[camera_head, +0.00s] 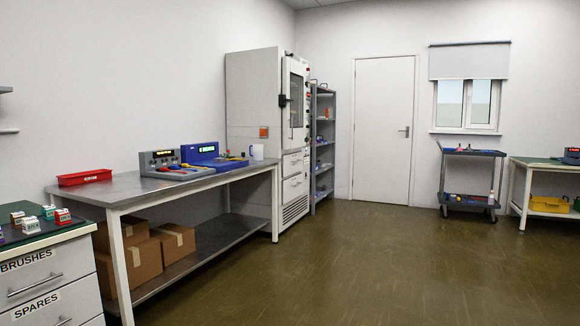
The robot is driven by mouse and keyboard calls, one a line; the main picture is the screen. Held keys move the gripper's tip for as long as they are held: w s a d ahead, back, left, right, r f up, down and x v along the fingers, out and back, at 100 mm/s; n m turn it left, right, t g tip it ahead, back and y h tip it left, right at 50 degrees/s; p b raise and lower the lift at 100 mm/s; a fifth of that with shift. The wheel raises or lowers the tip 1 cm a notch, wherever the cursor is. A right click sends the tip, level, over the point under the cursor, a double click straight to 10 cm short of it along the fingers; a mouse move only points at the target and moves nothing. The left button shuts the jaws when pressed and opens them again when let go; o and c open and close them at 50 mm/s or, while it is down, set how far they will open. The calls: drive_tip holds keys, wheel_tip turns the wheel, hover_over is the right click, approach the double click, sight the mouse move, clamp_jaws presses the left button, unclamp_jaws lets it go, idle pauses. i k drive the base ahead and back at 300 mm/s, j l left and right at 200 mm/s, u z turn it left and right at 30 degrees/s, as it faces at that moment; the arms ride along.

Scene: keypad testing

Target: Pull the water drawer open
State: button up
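A tall white cabinet (253,100) with a windowed door stands against the back wall, left of centre. Two drawers sit one above the other in its front below the door: an upper drawer (292,163) and a lower drawer (294,188). Both look shut. Their labels are too small to read, so I cannot tell which is the water drawer. My gripper is not in view.
A metal workbench (130,188) with devices and a red tray (84,177) stands left of the cabinet. Drawers marked BRUSHES (35,284) and SPARES are at front left. A grey shelf (323,140) adjoins the cabinet. The brown floor (370,260) before it is clear.

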sight(291, 164)
drive_tip(key=i+z, duration=0.1)
drive_tip(key=i, duration=5.15)
